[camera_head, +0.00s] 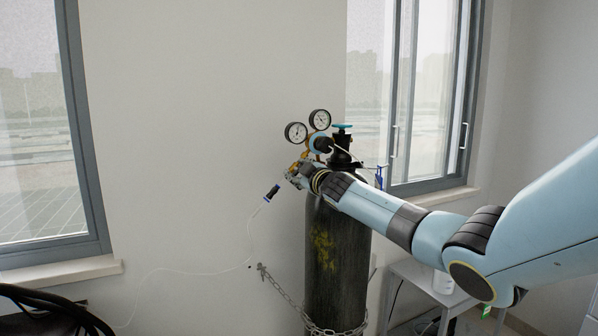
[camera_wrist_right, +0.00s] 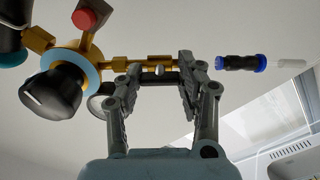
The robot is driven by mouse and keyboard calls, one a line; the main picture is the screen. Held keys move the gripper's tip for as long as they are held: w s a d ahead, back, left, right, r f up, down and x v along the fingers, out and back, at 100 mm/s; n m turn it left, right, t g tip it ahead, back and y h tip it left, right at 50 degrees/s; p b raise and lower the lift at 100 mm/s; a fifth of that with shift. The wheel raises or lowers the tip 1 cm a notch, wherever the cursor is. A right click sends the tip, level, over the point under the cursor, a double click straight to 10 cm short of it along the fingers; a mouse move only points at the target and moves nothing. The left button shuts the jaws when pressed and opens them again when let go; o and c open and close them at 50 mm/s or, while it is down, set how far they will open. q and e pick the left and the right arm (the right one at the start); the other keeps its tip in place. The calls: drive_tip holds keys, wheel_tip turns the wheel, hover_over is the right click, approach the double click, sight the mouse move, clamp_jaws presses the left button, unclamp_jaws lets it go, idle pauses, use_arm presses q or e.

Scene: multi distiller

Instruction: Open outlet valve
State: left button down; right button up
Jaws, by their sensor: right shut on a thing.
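A dark gas cylinder (camera_head: 338,255) stands against the wall, with a brass regulator and two round gauges (camera_head: 308,126) on top. In the wrist view, a brass outlet line runs right from the regulator's black knob (camera_wrist_right: 52,90) to a black and blue hose fitting (camera_wrist_right: 240,63). The outlet valve (camera_wrist_right: 158,72), with a small silver centre and a dark handle, sits on this line. My right gripper (camera_wrist_right: 158,78) is shut on the outlet valve, one finger at each end of its handle. In the head view the right gripper (camera_head: 297,172) partly hides the valve. My left gripper is not visible.
A thin clear tube (camera_head: 250,235) hangs from the hose fitting (camera_head: 271,193). A chain (camera_head: 285,293) holds the cylinder to the wall. A teal-topped cylinder valve (camera_head: 342,127) stands behind the regulator. A small table (camera_head: 420,272) is at the right. The wall left of the regulator is clear.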

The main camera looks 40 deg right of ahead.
drive_tip(key=o, duration=1.2)
drive_tip(key=v, duration=1.2)
